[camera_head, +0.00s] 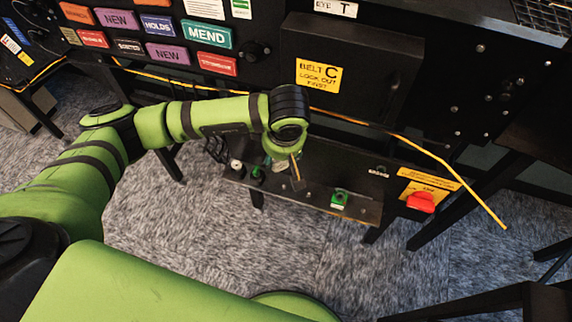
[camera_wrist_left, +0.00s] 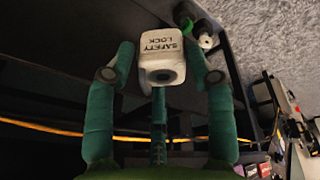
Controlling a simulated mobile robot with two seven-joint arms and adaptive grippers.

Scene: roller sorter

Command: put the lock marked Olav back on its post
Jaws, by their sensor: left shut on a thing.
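My left gripper (camera_wrist_left: 160,85) is shut on a white lock (camera_wrist_left: 160,48), whose face reads "SAFETY LOCK" in the left wrist view. The lock sits between the two green fingertips, clear of the ledge as far as I can see. I see no name Olav on this face. In the head view, the left gripper (camera_head: 292,172) is over the low black ledge (camera_head: 312,184), and my wrist hides most of the lock. I cannot make out a post for certain. My right gripper is not in view.
The ledge bears a green button (camera_head: 340,198) and small knobs (camera_head: 236,167) at its left. A red switch (camera_head: 420,202) is at right. A black box (camera_head: 352,62) marked "BELT C" is behind my wrist. A yellow cable (camera_head: 440,160) runs across. Carpet in front is clear.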

